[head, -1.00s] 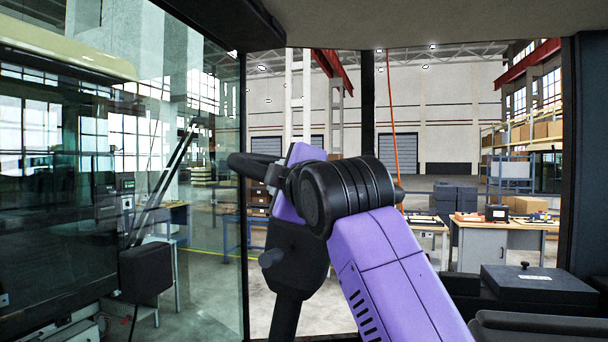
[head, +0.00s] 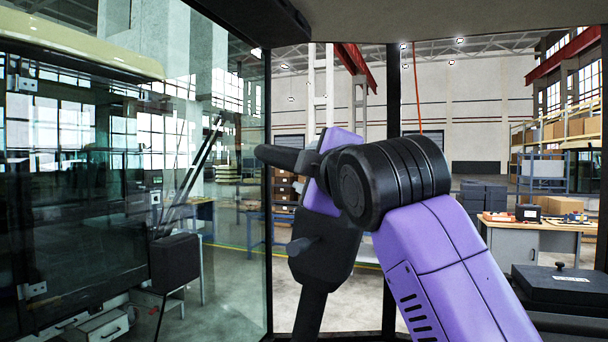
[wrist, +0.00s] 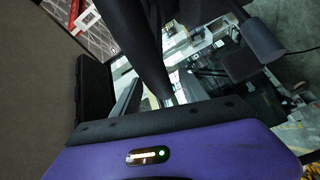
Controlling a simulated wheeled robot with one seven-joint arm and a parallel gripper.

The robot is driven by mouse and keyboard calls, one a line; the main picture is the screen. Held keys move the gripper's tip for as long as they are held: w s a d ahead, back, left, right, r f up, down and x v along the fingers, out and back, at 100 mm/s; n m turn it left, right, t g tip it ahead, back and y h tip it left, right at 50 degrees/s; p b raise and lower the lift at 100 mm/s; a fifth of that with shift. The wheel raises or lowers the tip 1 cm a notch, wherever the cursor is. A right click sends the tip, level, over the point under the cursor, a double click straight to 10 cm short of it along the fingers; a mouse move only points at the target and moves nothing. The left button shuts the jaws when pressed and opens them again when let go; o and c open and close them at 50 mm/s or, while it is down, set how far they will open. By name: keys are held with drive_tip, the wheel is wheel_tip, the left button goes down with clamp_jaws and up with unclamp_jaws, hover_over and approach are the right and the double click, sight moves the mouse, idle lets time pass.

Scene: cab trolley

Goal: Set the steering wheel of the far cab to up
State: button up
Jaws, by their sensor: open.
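The steering wheel (head: 280,157) of the cab shows nearly edge-on as a dark rim at the top of a black steering column (head: 318,255). I cannot tell whether the fingers touch the wheel.
Cab glass (head: 225,220) and a dark frame post (head: 393,150) surround the column. A black box (head: 556,285) with a knob stands at the lower right. Beyond lie a workbench (head: 515,250), shelving with cartons and open hall floor. Another cab stands behind the glass at left.

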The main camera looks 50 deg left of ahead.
drive_tip(key=b+v, duration=0.1)
drive_tip(key=v, duration=0.3)
drive_tip(key=shift+s+d, duration=0.2)
drive_tip(key=shift+d, duration=0.1)
idle(0.4)
